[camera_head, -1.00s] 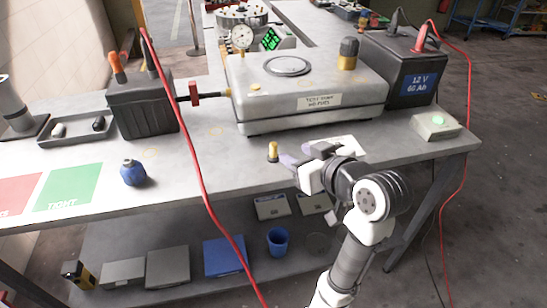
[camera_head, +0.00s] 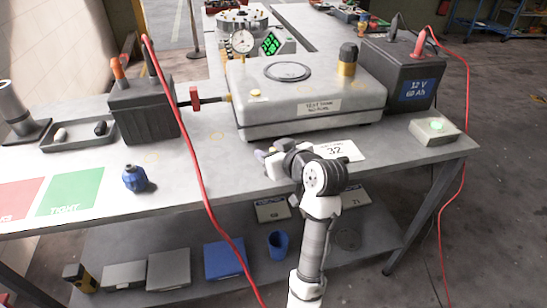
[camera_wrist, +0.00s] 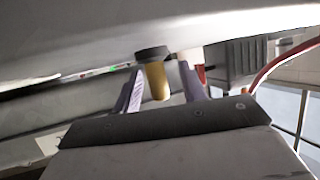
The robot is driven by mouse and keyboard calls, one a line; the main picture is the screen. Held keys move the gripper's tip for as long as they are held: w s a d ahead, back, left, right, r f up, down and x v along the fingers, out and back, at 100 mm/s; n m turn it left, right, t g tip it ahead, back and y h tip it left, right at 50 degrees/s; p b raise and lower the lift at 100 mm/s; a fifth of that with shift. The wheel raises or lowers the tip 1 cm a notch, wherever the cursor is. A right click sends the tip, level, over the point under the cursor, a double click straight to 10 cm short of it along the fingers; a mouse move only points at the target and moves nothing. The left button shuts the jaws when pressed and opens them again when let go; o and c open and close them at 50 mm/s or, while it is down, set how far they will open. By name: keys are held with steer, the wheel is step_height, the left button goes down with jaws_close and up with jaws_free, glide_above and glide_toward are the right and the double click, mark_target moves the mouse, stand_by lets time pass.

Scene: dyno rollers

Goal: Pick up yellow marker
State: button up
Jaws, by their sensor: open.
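The yellow marker (camera_wrist: 158,82) shows in the wrist view as a short yellow cylinder with a dark end. It appears between the two purple fingers of my gripper (camera_wrist: 162,90), with space visible on both sides. I cannot tell how deep it sits between them. The wrist picture seems upside down, with the grey bench surface at the top and the marker's dark end against it. In the head view my gripper (camera_head: 266,155) is low over the front of the bench and hides the marker. My gripper is open.
A grey tank (camera_head: 300,115) stands just behind my gripper, with a yellow-and-black fitting on top. A white card marked 32 (camera_head: 338,151) lies right of it. A red cable (camera_head: 192,155) hangs to the left, and a blue knob (camera_head: 135,179) stands farther left on open bench.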

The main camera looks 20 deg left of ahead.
steer(key=shift+w+a+f, duration=0.15)
steer(key=shift+w+a, duration=0.1)
steer(key=shift+c, duration=0.4)
jaws_close()
